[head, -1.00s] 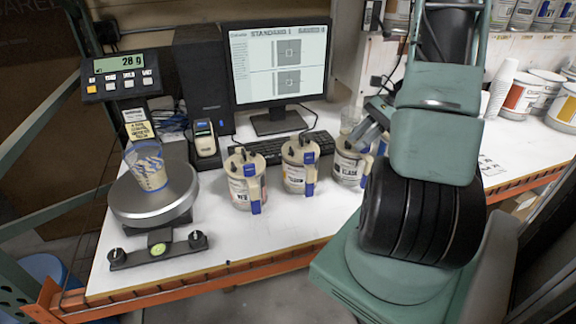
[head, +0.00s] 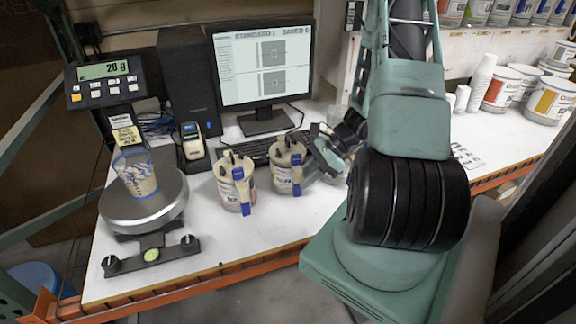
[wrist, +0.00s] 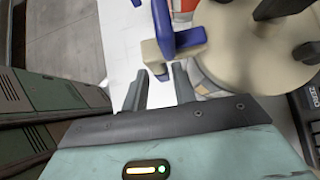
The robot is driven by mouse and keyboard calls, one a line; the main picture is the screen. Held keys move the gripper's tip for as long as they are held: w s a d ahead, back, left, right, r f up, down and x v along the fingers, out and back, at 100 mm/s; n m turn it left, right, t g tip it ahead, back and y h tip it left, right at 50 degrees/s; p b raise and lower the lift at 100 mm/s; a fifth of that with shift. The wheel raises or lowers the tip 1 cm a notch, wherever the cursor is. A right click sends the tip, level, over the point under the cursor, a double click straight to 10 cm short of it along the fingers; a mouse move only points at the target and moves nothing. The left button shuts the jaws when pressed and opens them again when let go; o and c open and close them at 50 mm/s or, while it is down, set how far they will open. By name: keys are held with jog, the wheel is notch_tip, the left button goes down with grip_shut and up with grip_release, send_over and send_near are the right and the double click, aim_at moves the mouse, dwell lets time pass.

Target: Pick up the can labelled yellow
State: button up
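The can labelled yellow (head: 287,166) is the middle of three beige-lidded cans on the white bench in the head view, with a blue tab on its front. Its label is hard to read now. My gripper (head: 316,160) is just right of it, tilted down toward it. In the wrist view, my gripper (wrist: 160,84) has its two fingers apart with nothing held. A beige lid (wrist: 250,45) with a blue lever (wrist: 175,35) lies just beyond the fingertips, probably this can's. Whether anything touches is unclear.
Another can (head: 235,185) stands close on the left. A third is mostly hidden behind my gripper. The keyboard (head: 270,147) and monitor (head: 262,65) are behind, and a scale with a cup (head: 137,175) is at left. The bench front is clear.

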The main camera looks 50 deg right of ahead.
jog(key=shift+x, duration=1)
grip_shut()
dwell(0.7)
